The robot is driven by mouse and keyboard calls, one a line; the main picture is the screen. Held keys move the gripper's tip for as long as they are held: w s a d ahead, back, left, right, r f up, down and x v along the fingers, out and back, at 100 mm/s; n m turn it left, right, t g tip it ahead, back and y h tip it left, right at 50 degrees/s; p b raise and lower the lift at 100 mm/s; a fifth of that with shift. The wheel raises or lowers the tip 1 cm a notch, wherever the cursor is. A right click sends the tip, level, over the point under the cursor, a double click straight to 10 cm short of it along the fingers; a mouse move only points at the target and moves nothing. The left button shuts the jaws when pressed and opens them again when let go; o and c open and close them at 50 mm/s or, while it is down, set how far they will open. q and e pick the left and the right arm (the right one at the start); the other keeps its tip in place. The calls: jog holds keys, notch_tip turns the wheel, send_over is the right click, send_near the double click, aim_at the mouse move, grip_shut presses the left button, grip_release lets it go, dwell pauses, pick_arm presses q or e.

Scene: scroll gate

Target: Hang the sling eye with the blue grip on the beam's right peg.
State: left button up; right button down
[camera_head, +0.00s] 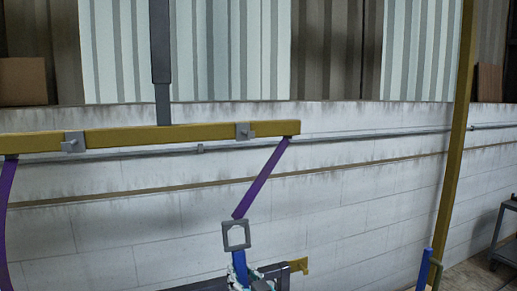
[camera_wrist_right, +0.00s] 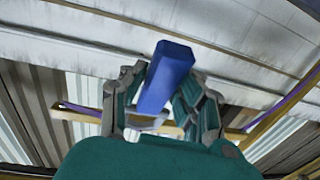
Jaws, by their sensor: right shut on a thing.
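In the head view, the sling eye (camera_head: 225,236) is a grey, roughly square frame at the lower end of a purple strap (camera_head: 263,180). The strap slants down and left from the right end of the yellow beam (camera_head: 190,133). The blue grip (camera_head: 239,264) is directly below the eye. My right gripper (camera_head: 252,282) is shut on this grip at the bottom edge. In the right wrist view the blue grip (camera_wrist_right: 168,75) sits between both fingers. The right peg (camera_head: 242,131), on a grey bracket, is well above the eye and apart from it. My left gripper is not in view.
The left peg (camera_head: 74,142) is on the beam, and another purple strap (camera_head: 5,220) hangs at far left. A dark column (camera_head: 162,60) meets the beam. A yellow post (camera_head: 455,140), a blue post (camera_head: 424,270) and a dark cart (camera_head: 505,235) stand right.

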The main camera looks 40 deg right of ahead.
jog(key=shift+h, duration=0.3)
jog(key=w+d+r+p, duration=0.1)
jog(key=r, duration=0.2)
jog(key=w+d+r+p, duration=0.1)
jog(key=r, duration=0.3)
jog(key=w+d+r+p, duration=0.1)
jog(key=d+r, duration=0.1)
jog(key=r, duration=0.2)
jog(key=shift+w+d, duration=0.1)
notch_tip(320, 180, up, 12)
jog(key=p, duration=0.3)
send_over(248, 223)
jog(key=w+d, duration=0.4)
jog(key=d, duration=0.2)
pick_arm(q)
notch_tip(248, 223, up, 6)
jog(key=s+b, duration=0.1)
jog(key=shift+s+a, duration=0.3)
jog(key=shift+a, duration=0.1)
pick_arm(e)
jog(key=w+d+f, duration=0.1)
jog(key=w, duration=0.7)
jog(key=shift+d+f+m+h, duration=0.3)
jog(key=shift+f+m, duration=0.05)
jog(key=shift+m, duration=0.05)
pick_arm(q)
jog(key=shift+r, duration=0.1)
